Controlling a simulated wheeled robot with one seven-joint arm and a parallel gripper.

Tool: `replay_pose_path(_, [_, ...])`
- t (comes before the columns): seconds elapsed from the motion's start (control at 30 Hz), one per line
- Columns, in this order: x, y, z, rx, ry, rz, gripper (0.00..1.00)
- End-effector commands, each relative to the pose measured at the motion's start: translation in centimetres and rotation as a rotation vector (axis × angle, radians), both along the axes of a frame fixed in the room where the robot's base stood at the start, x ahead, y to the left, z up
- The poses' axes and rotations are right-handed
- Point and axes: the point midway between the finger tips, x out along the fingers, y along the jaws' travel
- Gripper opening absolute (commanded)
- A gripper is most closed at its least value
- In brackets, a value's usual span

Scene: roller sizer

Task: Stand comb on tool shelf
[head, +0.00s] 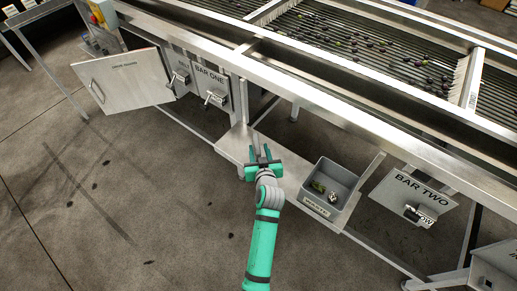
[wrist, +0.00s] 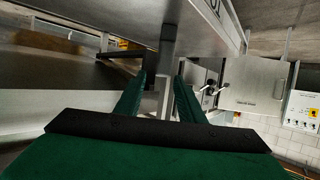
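My gripper (head: 261,150) is over the flat metal shelf (head: 232,147) at the front of the machine. In the wrist view its two green fingers (wrist: 158,95) stand apart with nothing held between them. A grey metal post shows beyond the gap. I cannot make out a loose comb in either view. The shelf's left part is bare; my gripper and wrist hide part of its middle. I cannot tell whether this is the tool shelf.
A grey bin (head: 333,185) with a few olive-like pieces stands on the shelf, right of my gripper. The BAR ONE box (head: 211,88) is at left, beside an open door (head: 122,80). The BAR TWO panel (head: 400,190) is at right.

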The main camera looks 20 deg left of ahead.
Motion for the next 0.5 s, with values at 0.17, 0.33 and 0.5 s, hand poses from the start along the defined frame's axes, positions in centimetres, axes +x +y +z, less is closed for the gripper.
replay_pose_path(0.17, [-3.1,-1.2,1.2,0.003,0.001,0.001,0.36])
replay_pose_path(0.33, [-5.9,-2.6,2.4,0.002,0.002,-0.001,0.36])
replay_pose_path(0.5, [-7.9,-3.7,3.3,0.002,0.002,-0.002,0.36])
